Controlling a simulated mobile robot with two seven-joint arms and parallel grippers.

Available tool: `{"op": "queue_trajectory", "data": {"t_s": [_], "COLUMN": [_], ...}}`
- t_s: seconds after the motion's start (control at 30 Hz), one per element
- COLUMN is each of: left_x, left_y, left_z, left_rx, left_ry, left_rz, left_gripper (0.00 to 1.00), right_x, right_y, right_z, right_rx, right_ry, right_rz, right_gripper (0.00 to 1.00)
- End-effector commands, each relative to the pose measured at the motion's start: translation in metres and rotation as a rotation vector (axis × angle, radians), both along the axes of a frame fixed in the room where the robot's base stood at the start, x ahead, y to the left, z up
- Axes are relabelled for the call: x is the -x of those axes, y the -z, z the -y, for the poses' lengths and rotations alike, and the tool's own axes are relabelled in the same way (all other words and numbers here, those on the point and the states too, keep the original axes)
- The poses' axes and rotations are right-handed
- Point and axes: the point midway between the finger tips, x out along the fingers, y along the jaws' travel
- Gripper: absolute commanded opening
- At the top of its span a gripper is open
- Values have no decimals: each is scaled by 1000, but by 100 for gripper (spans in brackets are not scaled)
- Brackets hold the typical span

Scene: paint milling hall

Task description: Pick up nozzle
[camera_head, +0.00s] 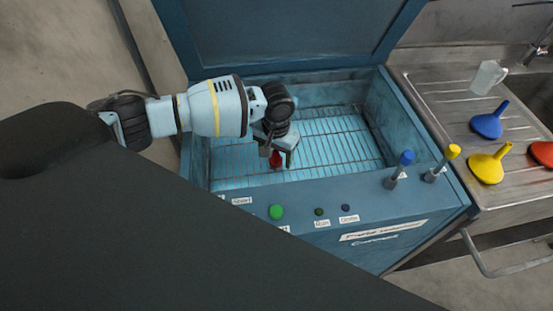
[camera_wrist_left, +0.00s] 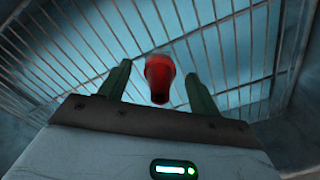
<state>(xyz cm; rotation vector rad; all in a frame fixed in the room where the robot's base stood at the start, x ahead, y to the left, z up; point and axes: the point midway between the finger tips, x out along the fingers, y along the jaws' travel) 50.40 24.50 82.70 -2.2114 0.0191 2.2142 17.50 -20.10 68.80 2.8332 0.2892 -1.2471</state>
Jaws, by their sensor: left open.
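The red nozzle (camera_head: 276,159) is on or just above the wire rack inside the blue open-lidded cabinet, partly hidden by my left gripper (camera_head: 278,152). In the left wrist view the nozzle (camera_wrist_left: 160,80) stands between the two green fingers of my left gripper (camera_wrist_left: 160,85). My left arm reaches in over the cabinet from the left. My right gripper is in neither view.
The wire rack (camera_head: 335,150) fills the cabinet floor, with walls around it. A blue funnel (camera_head: 488,124), a yellow funnel (camera_head: 488,166) and a pitcher (camera_head: 487,77) are on the steel drainboard.

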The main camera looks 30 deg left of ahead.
Motion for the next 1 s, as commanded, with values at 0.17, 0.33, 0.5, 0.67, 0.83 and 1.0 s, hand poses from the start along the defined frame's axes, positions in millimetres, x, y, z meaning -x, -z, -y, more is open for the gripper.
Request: {"op": "queue_trajectory", "data": {"t_s": [0.17, 0.33, 0.5, 0.67, 0.83, 1.0], "left_x": [0, 0, 0, 0, 0, -1], "left_y": [6, 6, 6, 6, 6, -1], "left_z": [0, 0, 0, 0, 0, 0], "left_rx": [0, 0, 0, 0, 0, 1], "left_ry": [1, 1, 1, 0, 0, 0], "left_rz": [1, 1, 1, 1, 1, 2], "left_gripper": [63, 60, 38, 17, 14, 14], "right_x": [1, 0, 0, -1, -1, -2], "right_y": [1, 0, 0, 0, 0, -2], "right_z": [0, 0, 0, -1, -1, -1], "right_rx": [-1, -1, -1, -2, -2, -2], "right_ry": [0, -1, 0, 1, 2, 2], "right_rz": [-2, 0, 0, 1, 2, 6], "right_gripper": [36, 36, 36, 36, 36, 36]}}
